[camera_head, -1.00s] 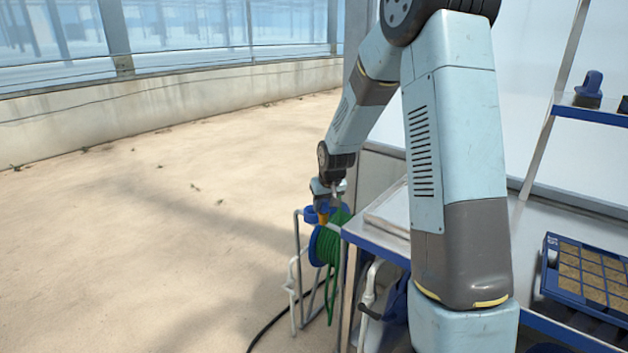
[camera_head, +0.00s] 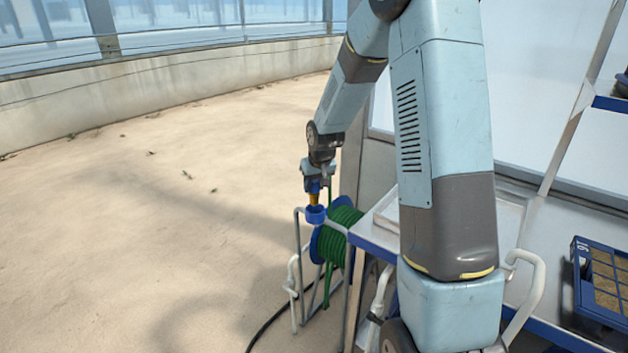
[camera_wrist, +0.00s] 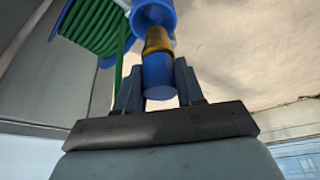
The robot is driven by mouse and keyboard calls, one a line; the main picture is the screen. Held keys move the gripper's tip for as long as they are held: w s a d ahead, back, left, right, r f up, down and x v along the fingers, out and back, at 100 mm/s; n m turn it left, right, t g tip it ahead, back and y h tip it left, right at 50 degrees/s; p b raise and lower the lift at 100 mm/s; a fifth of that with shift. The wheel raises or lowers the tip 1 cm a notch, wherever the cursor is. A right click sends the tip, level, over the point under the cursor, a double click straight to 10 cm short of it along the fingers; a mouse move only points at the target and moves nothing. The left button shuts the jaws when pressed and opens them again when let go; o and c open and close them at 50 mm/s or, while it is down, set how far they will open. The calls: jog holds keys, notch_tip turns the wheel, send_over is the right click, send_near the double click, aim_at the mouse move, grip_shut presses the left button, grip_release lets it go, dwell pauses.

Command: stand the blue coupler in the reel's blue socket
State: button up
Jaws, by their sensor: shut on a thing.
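The blue coupler (camera_wrist: 158,76) is a blue cylinder with a brass-coloured end. My gripper (camera_wrist: 157,68) is shut on its blue body, one finger on each side. In the head view my gripper (camera_head: 314,184) points down above the reel's blue socket (camera_head: 315,215), and the coupler's brass end (camera_head: 314,199) is upright, right at the socket's top. In the wrist view the brass end meets the socket (camera_wrist: 153,14). I cannot tell how far it is inside. The reel (camera_head: 338,236) carries green hose and has blue side discs.
The reel's grey pipe frame (camera_head: 297,270) stands on the sandy floor, with a dark hose beside it. A blue-edged bench (camera_head: 385,246) is close on the right, with a blue seed tray (camera_head: 600,284) farther right.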

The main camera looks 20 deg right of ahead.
aim_at(315, 195)
jog(key=shift+d+f, duration=0.1)
jog(key=shift+f, duration=1.95)
jog(key=shift+f, duration=0.5)
jog(key=o, duration=0.9)
jog(key=shift+v, duration=5.55)
jog(key=shift+s+f, duration=0.1)
jog(key=shift+s, duration=0.05)
